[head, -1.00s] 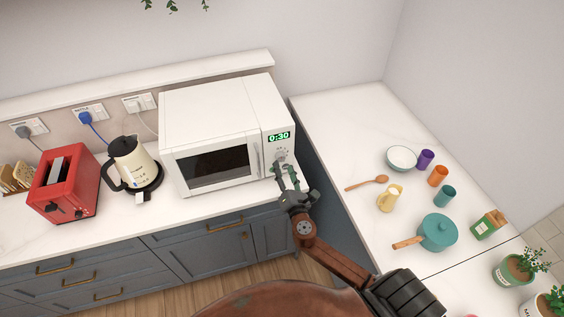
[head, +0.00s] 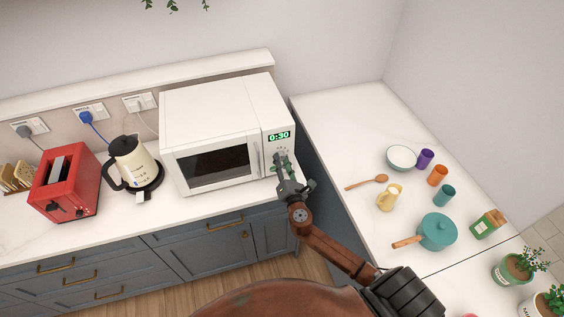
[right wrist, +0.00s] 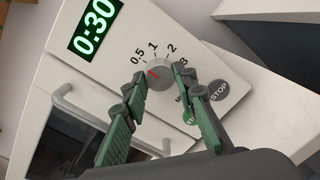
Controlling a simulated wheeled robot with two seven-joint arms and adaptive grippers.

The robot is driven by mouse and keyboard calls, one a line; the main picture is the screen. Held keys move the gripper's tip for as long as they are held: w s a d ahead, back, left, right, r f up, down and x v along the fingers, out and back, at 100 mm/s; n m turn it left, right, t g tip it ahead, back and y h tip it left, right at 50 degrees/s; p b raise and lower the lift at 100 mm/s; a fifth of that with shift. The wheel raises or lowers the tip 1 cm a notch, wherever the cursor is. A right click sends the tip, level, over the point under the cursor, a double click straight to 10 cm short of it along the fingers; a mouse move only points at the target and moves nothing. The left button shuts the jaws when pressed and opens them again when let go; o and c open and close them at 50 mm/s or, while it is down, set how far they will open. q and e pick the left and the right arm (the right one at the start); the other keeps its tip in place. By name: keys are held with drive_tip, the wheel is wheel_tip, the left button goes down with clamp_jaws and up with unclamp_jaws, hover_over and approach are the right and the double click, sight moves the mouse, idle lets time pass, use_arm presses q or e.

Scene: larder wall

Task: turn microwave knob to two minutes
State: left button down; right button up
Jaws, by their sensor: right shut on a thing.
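The white microwave (head: 212,112) stands on the back counter, and its green display (head: 279,136) reads 0:30. In the right wrist view the grey knob (right wrist: 157,74) has a red pointer mark toward the 0.5 label. The labels 1, 2 and 3 follow around it, and the display (right wrist: 95,27) also reads 0:30. My right gripper (head: 281,160) is at the control panel. Its green fingers, seen in the right wrist view (right wrist: 166,82), are shut on the knob from both sides. My left gripper is not in view.
A green start button (right wrist: 189,118), partly hidden by a finger, and a STOP button (right wrist: 217,90) are close to the right finger. A cream kettle (head: 132,160) and red toaster (head: 64,183) stand left of the microwave. The right counter holds a pot (head: 437,231), bowl (head: 401,157) and cups.

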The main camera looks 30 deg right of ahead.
drive_tip(key=c, duration=0.4)
drive_tip(key=shift+m, duration=0.3)
drive_tip(key=m+b, duration=0.2)
drive_tip(key=m, duration=0.8)
drive_tip(key=shift+r+m, duration=0.1)
drive_tip(key=shift+m, duration=0.2)
drive_tip(key=shift+c, duration=0.2)
drive_tip(key=shift+m+g+y+p, duration=0.3)
drive_tip(key=shift+m+y+p, duration=0.15)
drive_tip(key=shift+m, duration=1.45)
